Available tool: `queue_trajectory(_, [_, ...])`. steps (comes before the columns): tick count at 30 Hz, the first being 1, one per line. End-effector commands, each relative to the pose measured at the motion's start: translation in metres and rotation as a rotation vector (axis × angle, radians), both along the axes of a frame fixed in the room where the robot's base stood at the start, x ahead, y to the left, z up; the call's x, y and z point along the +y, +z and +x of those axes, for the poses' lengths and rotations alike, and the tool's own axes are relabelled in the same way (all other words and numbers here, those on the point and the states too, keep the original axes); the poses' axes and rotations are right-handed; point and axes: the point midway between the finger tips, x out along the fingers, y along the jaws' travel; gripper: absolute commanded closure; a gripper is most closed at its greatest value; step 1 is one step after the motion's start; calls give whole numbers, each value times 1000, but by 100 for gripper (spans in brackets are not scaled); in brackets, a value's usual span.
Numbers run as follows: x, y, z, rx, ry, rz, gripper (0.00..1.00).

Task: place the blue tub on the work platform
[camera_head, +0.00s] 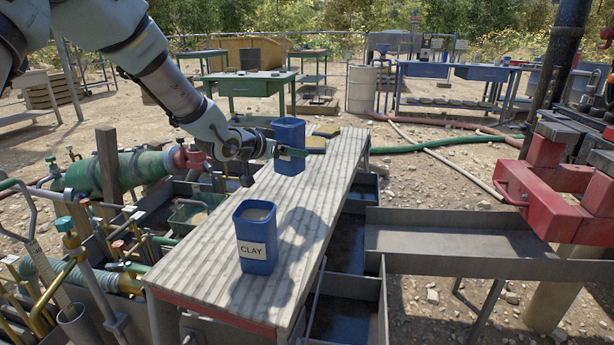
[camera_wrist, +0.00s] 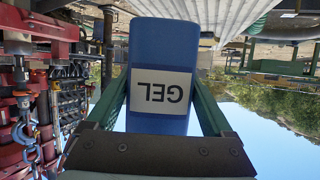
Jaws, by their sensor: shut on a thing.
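A blue tub (camera_head: 289,135) with a white label is held by my gripper (camera_head: 291,153) over the far part of the work platform (camera_head: 215,245), a long ridged plank-like bench. In the wrist view the held tub (camera_wrist: 157,45) shows the label GEL upside down, between the two green fingers of my gripper (camera_wrist: 160,85). The fingers are shut on its sides. The tub looks upright. I cannot tell whether its base touches the platform. A second blue tub (camera_head: 256,253), labelled CLAY, stands upright on the near part of the platform with grey contents.
A green pump (camera_head: 125,175) and brass pipes (camera_head: 60,270) crowd the left side. A metal trough (camera_head: 460,240) and red machinery (camera_head: 555,190) stand on the right. Platform between the tubs is clear.

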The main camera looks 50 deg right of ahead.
Motion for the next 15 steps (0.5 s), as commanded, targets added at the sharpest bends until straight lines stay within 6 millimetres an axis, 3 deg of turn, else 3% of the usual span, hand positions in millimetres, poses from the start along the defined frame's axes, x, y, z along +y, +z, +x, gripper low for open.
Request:
queue_trajectory(10, [3,-51,-1,-1,2,1,100])
queue_trajectory(15, [2,-63,-1,-1,1,-1,100])
